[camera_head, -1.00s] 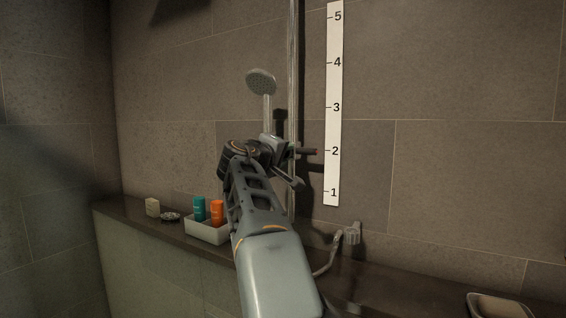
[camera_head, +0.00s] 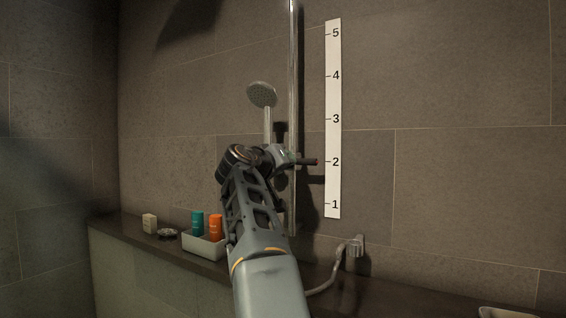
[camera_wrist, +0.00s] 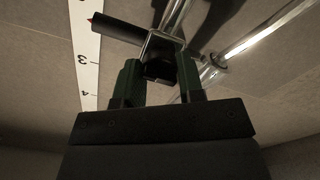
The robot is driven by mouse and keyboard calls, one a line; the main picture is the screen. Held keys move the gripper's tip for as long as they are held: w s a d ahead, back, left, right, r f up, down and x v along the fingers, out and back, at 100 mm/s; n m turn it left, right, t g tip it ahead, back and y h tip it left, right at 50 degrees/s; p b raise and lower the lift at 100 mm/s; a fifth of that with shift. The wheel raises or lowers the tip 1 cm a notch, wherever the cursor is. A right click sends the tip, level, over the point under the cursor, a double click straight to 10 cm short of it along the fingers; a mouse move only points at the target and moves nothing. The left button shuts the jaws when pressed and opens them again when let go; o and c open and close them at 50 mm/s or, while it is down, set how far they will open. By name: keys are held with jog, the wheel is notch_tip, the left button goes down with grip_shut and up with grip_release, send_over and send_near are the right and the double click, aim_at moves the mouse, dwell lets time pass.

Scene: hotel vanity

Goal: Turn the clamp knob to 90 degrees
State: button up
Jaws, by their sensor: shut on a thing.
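The clamp knob (camera_wrist: 158,70) is a dark block at the clamp on the chrome rail. In the wrist view it sits between the two green fingers of my gripper (camera_wrist: 160,78), which is shut on it. A black pointer (camera_wrist: 119,28) with a red tip sticks out beside the knob towards the scale. In the head view the pointer (camera_head: 307,161) lies level with about the 2 mark on the white scale (camera_head: 333,100). My gripper (camera_head: 283,157) is at the rail there, and my wrist hides the knob. The knob's exact angle cannot be told.
The chrome rail (camera_head: 293,70) stands upright against the tiled wall, with the shower head (camera_head: 262,94) left of it. A white tray (camera_head: 203,246) with teal and orange bottles, a soap bar (camera_head: 149,223) and a hose outlet (camera_head: 355,247) are lower down.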

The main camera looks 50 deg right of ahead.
jog(key=shift+r, duration=0.25)
jog(key=o, duration=0.9)
jog(key=shift+f, duration=0.2)
jog(key=shift+a, duration=0.1)
jog(key=b+v, duration=0.2)
jog(key=v, duration=1.1)
jog(key=shift+a, duration=0.3)
